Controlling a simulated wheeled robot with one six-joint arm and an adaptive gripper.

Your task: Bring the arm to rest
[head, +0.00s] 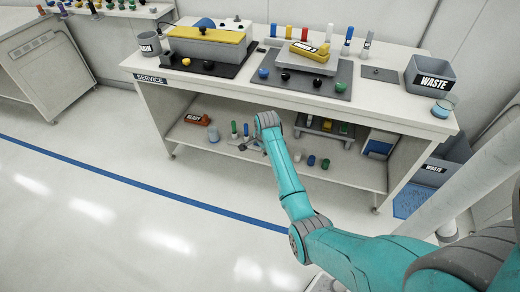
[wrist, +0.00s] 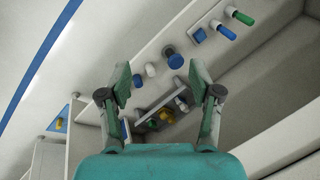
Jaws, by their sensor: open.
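My teal arm reaches from the lower right of the head view up to the front of the service bench (head: 240,97). My gripper (head: 246,146) is at its end, in front of the bench's open lower shelf, small and partly hidden by the wrist. In the wrist view my gripper (wrist: 160,78) shows its two fingers spread wide apart. Nothing is held between them. Behind the fingers, the lower shelf's small blue, white and yellow items appear beyond the tips.
The bench top holds a yellow-topped box (head: 208,46), a second yellow-topped unit (head: 305,55), several coloured bottles and a grey waste bin (head: 431,76). The lower shelf (head: 345,176) carries small items. A second waste bin (head: 440,168) stands at right. The floor at left is clear.

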